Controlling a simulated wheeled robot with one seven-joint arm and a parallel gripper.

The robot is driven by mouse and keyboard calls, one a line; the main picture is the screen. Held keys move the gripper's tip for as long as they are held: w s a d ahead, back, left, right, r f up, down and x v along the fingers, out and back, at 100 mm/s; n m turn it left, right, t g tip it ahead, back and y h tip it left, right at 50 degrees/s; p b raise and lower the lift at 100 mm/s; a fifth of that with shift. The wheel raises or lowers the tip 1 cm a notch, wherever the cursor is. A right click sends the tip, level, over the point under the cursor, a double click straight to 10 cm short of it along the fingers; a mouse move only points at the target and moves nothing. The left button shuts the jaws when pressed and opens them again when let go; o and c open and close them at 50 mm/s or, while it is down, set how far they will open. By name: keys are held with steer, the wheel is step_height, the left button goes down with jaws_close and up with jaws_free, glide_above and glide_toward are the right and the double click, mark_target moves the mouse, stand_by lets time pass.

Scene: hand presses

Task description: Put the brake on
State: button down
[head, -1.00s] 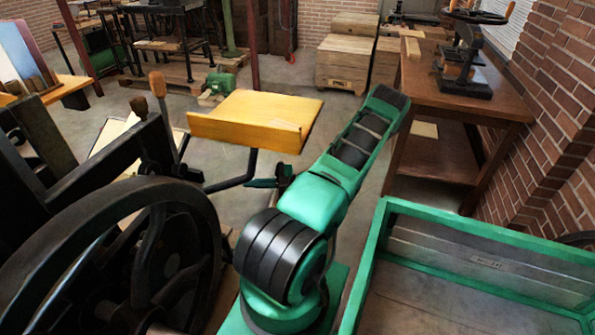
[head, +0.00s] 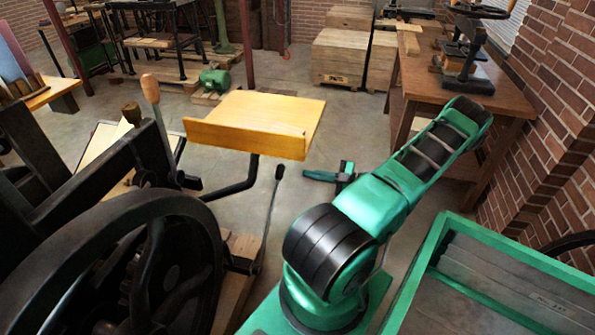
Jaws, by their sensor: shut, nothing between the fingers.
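A thin dark lever with a black knob (head: 278,172) rises from the floor-level wooden base of the black press, right of its flywheel. A second lever with a wooden handle (head: 150,90) stands at the press frame, left of the yellow wooden tray. No label shows which one is the brake. My gripper (head: 312,175), small, green and black, is right of the black knob in the picture and apart from it. It is shut and empty. My green arm covers part of the floor; its wrist is partly hidden behind the arm.
The black flywheel (head: 120,270) fills the lower left. The yellow tray (head: 250,122) juts out on a bent black bracket. A green-rimmed bin (head: 440,240) stands at lower right, and a wooden table (head: 505,100) carries a small press. Open floor lies behind my gripper.

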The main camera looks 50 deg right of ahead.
steer(key=shift+s+d, duration=0.1)
steer(key=shift+d, duration=0.1)
steer(key=w+a+f, duration=0.1)
steer(key=w+f, duration=0.3)
steer(key=w, duration=0.7)
steer(key=shift+a, duration=0.2)
stand_by(0.3)
